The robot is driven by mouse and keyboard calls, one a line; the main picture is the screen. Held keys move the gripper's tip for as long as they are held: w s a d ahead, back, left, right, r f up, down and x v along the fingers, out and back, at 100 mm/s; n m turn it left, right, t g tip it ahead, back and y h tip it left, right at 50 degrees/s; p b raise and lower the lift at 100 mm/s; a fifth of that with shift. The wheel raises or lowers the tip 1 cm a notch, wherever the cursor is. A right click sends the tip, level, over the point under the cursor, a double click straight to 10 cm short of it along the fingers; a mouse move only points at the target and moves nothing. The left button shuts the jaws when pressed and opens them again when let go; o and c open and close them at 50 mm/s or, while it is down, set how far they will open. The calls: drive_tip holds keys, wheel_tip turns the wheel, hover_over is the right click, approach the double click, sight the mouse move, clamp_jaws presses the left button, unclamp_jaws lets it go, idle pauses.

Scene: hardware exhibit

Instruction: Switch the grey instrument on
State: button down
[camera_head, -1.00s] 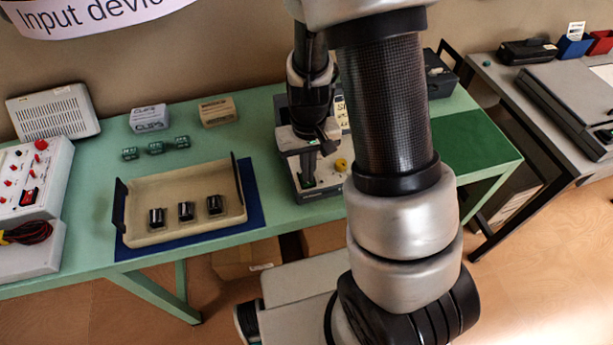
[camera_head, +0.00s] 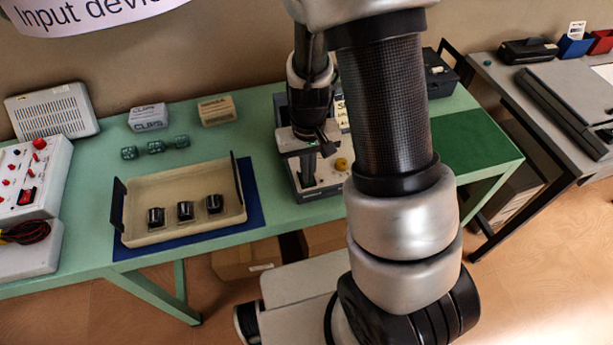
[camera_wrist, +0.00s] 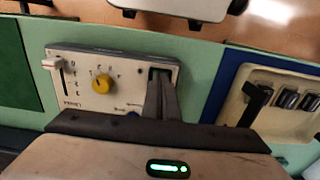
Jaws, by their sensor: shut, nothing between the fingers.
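The grey instrument (camera_head: 330,178) stands on the green table, partly hidden behind my arm in the head view. In the wrist view its light panel (camera_wrist: 120,72) shows a yellow knob (camera_wrist: 102,84) in the middle and a slider (camera_wrist: 57,65) at the left. A dark switch recess (camera_wrist: 160,74) is at the panel's right. My gripper (camera_wrist: 162,92) is shut and empty, its fingertips over or at this recess. I cannot tell whether they touch the switch, and its position is hidden. In the head view, my gripper (camera_head: 308,182) points down at the instrument's left part.
A beige tray (camera_head: 150,190) with black pieces lies on a blue mat left of the instrument. A white box with red controls (camera_head: 28,180) stands at the far left. Small boxes (camera_head: 216,111) and green pieces (camera_head: 155,147) lie behind the tray. A green mat (camera_head: 465,145) lies right.

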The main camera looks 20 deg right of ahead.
drive_tip(key=shift+f, duration=0.25)
drive_tip(key=shift+r, duration=0.1)
wheel_tip(320, 180, up, 7)
drive_tip(key=p, duration=0.5)
idle(0.3)
idle(0.4)
drive_tip(key=s+r+t+p, duration=0.1)
drive_tip(key=s+r, duration=0.5)
drive_tip(key=r, duration=0.8)
drive_tip(key=s+r+t+p, duration=0.1)
drive_tip(key=s+r+t, duration=0.3)
drive_tip(key=r, duration=1.1)
drive_tip(key=shift+s+t, duration=0.3)
drive_tip(key=shift+s, duration=0.55)
